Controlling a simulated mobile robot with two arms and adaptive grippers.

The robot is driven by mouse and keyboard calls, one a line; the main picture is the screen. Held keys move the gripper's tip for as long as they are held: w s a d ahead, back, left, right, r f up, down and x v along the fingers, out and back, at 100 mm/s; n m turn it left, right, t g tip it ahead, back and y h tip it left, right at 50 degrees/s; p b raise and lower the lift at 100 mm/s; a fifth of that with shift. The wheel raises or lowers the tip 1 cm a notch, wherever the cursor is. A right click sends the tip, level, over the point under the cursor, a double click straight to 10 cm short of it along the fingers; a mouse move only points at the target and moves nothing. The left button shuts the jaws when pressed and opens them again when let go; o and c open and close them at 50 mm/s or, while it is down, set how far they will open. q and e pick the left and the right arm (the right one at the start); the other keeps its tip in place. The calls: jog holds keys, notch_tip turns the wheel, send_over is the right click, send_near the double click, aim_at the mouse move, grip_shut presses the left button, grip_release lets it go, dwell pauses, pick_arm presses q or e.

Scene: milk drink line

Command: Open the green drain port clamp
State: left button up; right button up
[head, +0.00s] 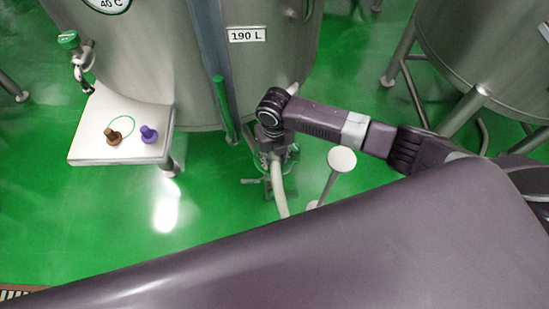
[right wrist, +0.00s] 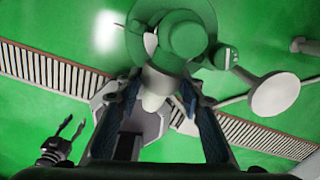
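The green drain port clamp (right wrist: 186,38) shows large at the top of the right wrist view, as rounded green parts around a pale fitting. A small green lever-like piece (right wrist: 226,58) sits at its right. My right gripper (right wrist: 162,88) points at it from below, its two dark fingers spread apart, with a pale rounded piece between the tips. I cannot tell whether the fingers touch it. In the head view my right gripper (head: 273,145) is low beside the tank, and its wrist hides the clamp. My left gripper (right wrist: 72,130) shows at the left of the right wrist view, fingers apart and empty.
The steel tank (head: 150,50) labelled 190 L stands behind the gripper. A pale hose (head: 279,188) runs down beside it. A round white disc on a stem (head: 341,159) stands at the right. A white shelf (head: 95,140) carries brown and purple knobs. Green floor is clear at left.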

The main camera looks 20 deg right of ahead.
jog(key=shift+f, duration=0.1)
grip_shut()
dwell(0.3)
